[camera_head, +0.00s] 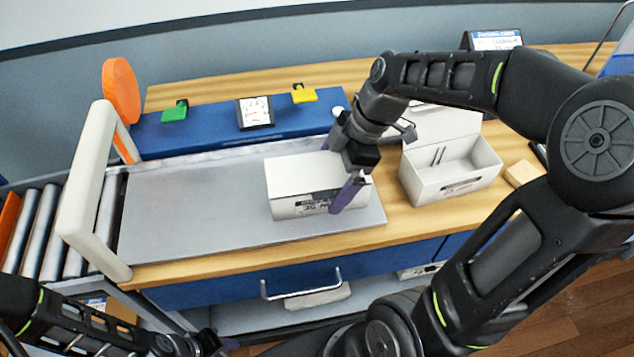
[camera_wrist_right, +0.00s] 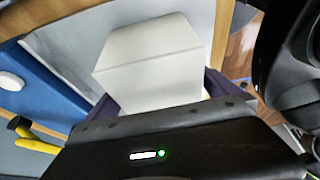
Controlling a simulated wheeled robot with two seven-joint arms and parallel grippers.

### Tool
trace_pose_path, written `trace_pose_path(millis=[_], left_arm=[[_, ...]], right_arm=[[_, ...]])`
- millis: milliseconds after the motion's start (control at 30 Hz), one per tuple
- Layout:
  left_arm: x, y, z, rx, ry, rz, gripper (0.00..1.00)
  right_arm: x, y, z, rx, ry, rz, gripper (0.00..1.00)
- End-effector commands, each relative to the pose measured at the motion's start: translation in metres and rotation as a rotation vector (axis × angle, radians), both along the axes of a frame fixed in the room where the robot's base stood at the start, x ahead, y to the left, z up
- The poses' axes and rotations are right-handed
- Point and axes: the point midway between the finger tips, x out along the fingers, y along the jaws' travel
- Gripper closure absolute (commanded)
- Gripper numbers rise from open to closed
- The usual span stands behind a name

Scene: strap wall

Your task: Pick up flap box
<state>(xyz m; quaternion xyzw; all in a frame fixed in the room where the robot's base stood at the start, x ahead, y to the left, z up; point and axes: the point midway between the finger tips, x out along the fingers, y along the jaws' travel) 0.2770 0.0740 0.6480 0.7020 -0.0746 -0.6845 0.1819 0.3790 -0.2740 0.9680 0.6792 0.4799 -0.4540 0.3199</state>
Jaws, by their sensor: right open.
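A white box (camera_head: 300,182) with a closed top and dark print on its front stands on the grey metal plate. My right gripper (camera_head: 339,167) is open at the box's right end, with one purple finger in front of it and the other behind. The right wrist view shows the white box (camera_wrist_right: 150,62) between the purple fingers, whose tips are partly hidden. Whether they touch it is unclear. A second white box (camera_head: 452,180) with its lid raised stands open to the right. My left gripper (camera_head: 205,345) is low at the bottom edge, its jaws unclear.
The metal plate (camera_head: 190,215) lies on a wooden bench with a pale upright frame (camera_head: 85,185) and rollers (camera_head: 35,230) at left. A blue panel (camera_head: 205,132) with green and yellow clips runs behind. A small wooden block (camera_head: 522,173) lies right of the open box.

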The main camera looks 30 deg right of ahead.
Motion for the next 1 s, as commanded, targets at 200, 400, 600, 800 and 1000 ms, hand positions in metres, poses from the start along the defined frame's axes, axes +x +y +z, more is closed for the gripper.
trace_pose_path(millis=[200, 400, 600, 800, 1000], left_arm=[[-0.0003, 0.0002, 0.0007, 0.001, 0.001, 0.001, 0.64], [-0.0004, 0.0002, 0.0007, 0.001, 0.001, 0.001, 0.64], [-0.0004, 0.0001, 0.0007, 0.001, 0.001, 0.001, 0.64], [-0.0004, 0.0001, 0.0007, 0.001, 0.001, 0.001, 0.64], [-0.0004, 0.0001, 0.0007, 0.001, 0.001, 0.001, 0.64]], right_arm=[[0.0015, 0.0036, -0.0103, 0.0, -0.001, -0.001, 0.0], [0.0014, 0.0035, -0.01, -0.001, -0.002, -0.001, 0.0], [0.0014, 0.0035, -0.0098, -0.001, -0.002, -0.001, 0.0], [0.0014, 0.0035, -0.0098, 0.0, -0.001, 0.0, 0.08], [0.0014, 0.0035, -0.0098, 0.0, -0.001, 0.0, 0.25]])
